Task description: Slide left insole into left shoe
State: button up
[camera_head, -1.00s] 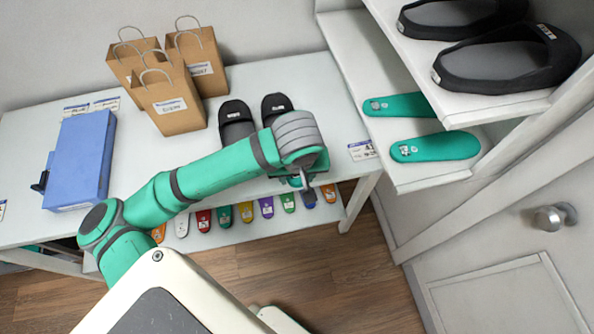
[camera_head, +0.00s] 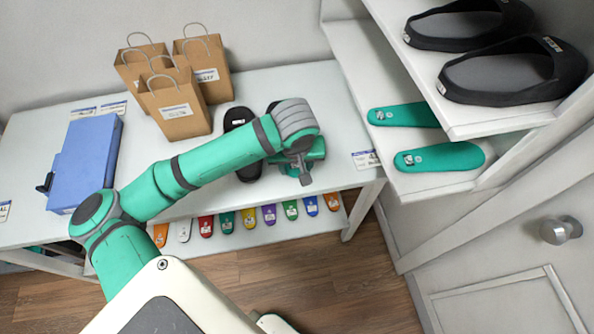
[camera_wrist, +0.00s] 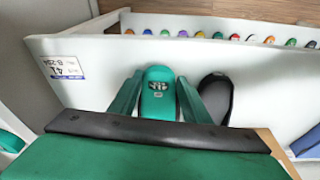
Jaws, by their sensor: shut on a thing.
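The green insole (camera_wrist: 158,92) with a dark marking lies between the two green fingers of my gripper (camera_wrist: 160,78) in the wrist view, and the gripper is shut on it. A dark edge of the shoe around or under it shows beside the insole; I cannot tell how deep the insole sits. The other black shoe (camera_wrist: 215,96) with a grey inside lies right beside it. In the head view my gripper (camera_head: 304,172) is over the table's front right part. One black shoe (camera_head: 238,118) shows behind my arm; the other is mostly hidden by the arm.
Paper bags (camera_head: 175,105) and a blue box (camera_head: 86,162) stand on the white table (camera_head: 350,110). A size sign (camera_head: 366,160) is at its right edge. Several coloured insoles (camera_head: 247,218) line the lower shelf. The right shelves hold green insoles (camera_head: 440,157) and large black shoes (camera_head: 515,70).

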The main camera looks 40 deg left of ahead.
jog(key=shift+w+a+f, duration=0.15)
jog(key=shift+w+a, duration=0.45)
jog(key=shift+a, duration=0.1)
jog(key=shift+w+a+f, duration=0.35)
jog(key=shift+w+a, duration=0.3)
jog(key=shift+a, duration=0.1)
jog(key=shift+w+a+f, duration=0.3)
jog(key=shift+w+a, duration=0.35)
jog(key=shift+a, duration=0.1)
jog(key=o, duration=1.1)
jog(key=v, duration=1)
jog(key=shift+s+d+r, duration=0.25)
jog(key=shift+r, duration=0.05)
